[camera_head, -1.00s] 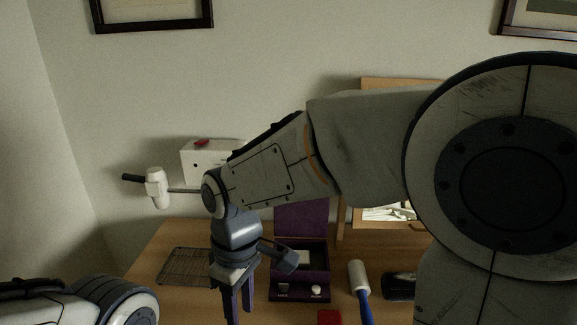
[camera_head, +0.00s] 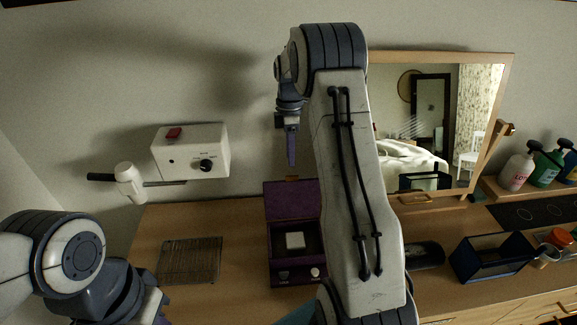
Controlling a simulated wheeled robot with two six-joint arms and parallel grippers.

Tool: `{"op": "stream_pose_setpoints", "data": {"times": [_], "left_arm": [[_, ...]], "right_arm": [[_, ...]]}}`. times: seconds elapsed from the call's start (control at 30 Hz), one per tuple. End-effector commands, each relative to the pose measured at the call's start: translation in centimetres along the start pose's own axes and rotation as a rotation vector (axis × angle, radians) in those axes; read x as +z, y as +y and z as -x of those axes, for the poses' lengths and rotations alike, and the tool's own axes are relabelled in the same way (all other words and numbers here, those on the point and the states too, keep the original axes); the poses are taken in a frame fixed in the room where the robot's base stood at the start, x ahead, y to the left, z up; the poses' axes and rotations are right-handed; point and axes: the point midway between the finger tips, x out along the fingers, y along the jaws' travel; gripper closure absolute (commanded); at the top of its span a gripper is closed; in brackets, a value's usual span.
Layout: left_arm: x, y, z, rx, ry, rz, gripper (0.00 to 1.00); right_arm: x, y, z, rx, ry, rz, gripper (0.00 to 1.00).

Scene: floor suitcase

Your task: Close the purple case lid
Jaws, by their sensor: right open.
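The purple case (camera_head: 283,270) stands on the wooden counter, with its lid (camera_head: 292,199) raised upright at the back. A small white block (camera_head: 295,241) lies inside on a dark bed. My right gripper (camera_head: 291,163) points downward above and behind the raised lid, apart from it as far as I can see. It is open and seems empty. My right arm hides the right side of the case and lid. My left arm is at the lower left; its gripper's fingers are cut off by the bottom edge.
A wire rack (camera_head: 190,260) lies left of the case. A white box with a knob (camera_head: 191,152) is on the wall. A mirror (camera_head: 440,130) stands behind, right of my arm. A dark open bin (camera_head: 493,258) and bottles (camera_head: 517,172) are at the right.

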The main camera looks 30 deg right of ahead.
Motion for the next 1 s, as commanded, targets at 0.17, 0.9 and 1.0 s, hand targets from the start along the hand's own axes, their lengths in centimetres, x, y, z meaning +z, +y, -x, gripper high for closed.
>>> {"op": "stream_pose_setpoints", "data": {"times": [0.17,0.9,1.0], "left_arm": [[-0.1,0.1,1.3,0.0,0.0,-0.002,1.0],[-0.1,0.1,1.9,0.0,0.001,-0.003,1.0],[-0.1,0.1,1.9,0.0,0.0,-0.003,1.0]], "right_arm": [[0.4,-0.2,-3.0,-0.004,0.001,-0.006,0.57],[0.1,0.0,-5.8,0.003,0.001,-0.002,1.0],[0.1,0.0,-5.8,0.004,0.001,-0.002,1.0]]}}
